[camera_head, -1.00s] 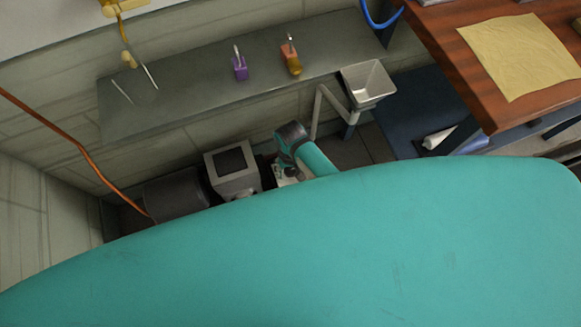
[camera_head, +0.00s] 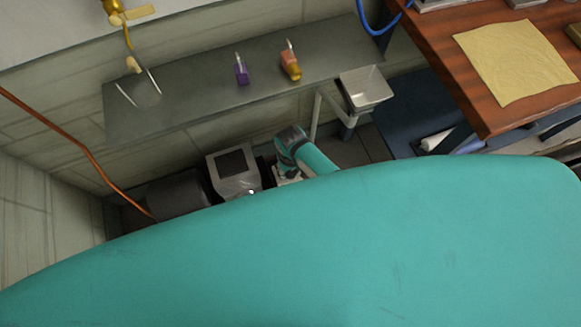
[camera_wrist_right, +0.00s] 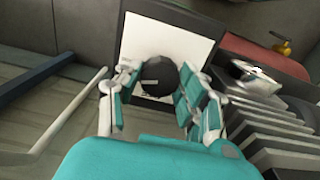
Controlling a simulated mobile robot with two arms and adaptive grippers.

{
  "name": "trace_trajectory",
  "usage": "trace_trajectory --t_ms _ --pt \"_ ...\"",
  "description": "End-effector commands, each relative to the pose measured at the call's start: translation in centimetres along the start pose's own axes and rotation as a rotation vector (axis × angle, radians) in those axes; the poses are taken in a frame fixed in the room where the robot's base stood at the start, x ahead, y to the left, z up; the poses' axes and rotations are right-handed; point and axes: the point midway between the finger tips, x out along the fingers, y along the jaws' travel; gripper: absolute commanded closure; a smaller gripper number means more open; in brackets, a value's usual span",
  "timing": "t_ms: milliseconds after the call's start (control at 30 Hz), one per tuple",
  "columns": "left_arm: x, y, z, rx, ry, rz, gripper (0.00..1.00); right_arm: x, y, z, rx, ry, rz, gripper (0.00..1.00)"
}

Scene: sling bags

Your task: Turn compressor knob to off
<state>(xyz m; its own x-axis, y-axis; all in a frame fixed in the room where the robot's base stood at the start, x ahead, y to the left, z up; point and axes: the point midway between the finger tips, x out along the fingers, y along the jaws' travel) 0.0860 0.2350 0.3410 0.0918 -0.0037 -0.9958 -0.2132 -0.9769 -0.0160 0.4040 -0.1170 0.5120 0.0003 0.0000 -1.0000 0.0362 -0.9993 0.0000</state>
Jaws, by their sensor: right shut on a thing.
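The compressor has a grey box with a dark top panel (camera_head: 233,168) and a dark tank (camera_head: 180,195), low by the wall in the head view. In the right wrist view, its round black knob (camera_wrist_right: 158,74) sits on a pale square panel (camera_wrist_right: 185,45). My right gripper (camera_wrist_right: 158,92) has a finger on each side of the knob and is shut on it. In the head view, my right gripper (camera_head: 284,174) is beside the grey box, partly hidden by my own teal body. The knob's marking is too small to read. My left gripper is not in view.
A grey shelf (camera_head: 200,95) runs along the wall above the compressor, with a purple bottle (camera_head: 241,75) and an orange bottle (camera_head: 290,66). A metal hopper (camera_head: 366,88) stands right of my arm. An orange hose (camera_head: 75,145) hangs at left. A wooden table (camera_head: 440,60) is at right.

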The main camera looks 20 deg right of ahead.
Motion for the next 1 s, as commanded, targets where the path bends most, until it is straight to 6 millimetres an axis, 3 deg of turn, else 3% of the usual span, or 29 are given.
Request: trace_trajectory --t_ms 400,1000 --pt "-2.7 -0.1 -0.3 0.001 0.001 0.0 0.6 -0.2 0.1 0.0 -0.398 -0.002 0.002 0.93" --pt "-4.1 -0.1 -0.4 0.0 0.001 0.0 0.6 0.0 0.2 0.0 -0.961 -0.003 0.002 0.93"
